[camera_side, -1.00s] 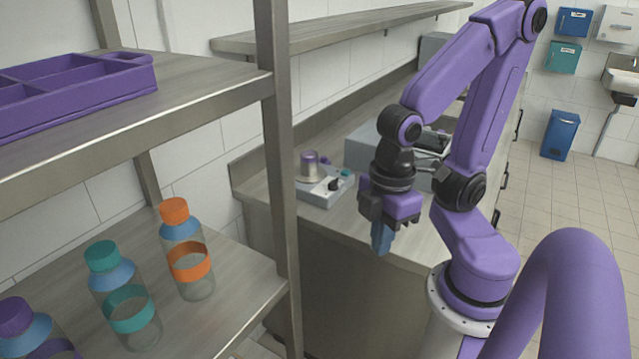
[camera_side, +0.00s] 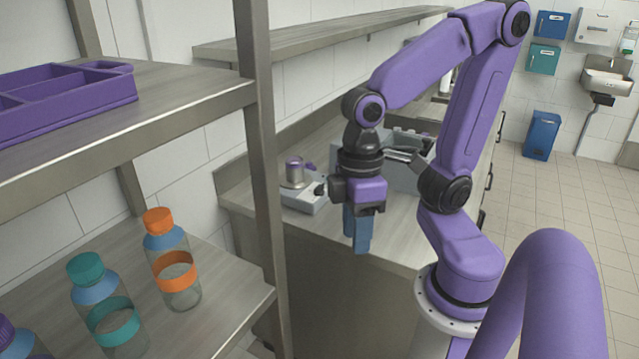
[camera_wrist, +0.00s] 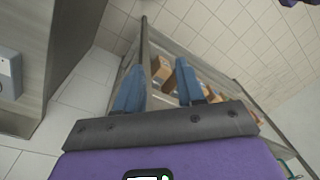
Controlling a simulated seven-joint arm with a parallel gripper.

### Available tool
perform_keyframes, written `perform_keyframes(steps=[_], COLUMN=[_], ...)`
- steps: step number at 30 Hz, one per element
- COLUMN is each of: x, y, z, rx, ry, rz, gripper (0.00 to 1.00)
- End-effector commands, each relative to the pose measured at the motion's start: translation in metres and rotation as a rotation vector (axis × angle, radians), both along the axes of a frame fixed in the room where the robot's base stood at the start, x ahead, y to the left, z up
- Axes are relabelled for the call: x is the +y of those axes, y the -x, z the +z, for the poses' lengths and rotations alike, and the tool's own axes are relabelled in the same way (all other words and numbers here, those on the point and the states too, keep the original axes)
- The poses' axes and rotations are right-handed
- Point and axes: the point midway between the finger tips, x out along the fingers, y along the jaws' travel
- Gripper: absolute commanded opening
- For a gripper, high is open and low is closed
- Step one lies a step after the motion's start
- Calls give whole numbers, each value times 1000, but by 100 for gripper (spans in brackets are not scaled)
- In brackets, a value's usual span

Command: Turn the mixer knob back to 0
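The mixer (camera_side: 301,201) is a light grey box on the counter with a metal cup (camera_side: 296,174) on top. Its dark knob (camera_side: 320,188) is on the side near my gripper; its setting is too small to read. My gripper (camera_side: 360,248) hangs fingers down at the counter's front edge, to the right of the mixer and apart from it. In the wrist view the two blue fingers (camera_wrist: 158,88) stand apart with nothing between them.
A steel rack post (camera_side: 262,150) stands left of the counter (camera_side: 400,235). Its shelves hold a purple tray (camera_side: 125,90) and several bottles, one with an orange cap (camera_side: 158,221). A grey bin (camera_side: 398,172) sits behind my gripper. A wall shelf (camera_side: 330,36) runs above.

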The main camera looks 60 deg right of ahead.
Motion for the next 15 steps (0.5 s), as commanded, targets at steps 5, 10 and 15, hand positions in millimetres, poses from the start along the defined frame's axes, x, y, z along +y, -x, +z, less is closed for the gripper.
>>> perform_keyframes(steps=[5,10,15], x=[3,-8,-35], y=[-45,-91,-144], z=[44,75,92], rx=[119,210,276], ry=[-78,-130,-160], rz=[-480,-824,-1108], gripper=[38,38,38])
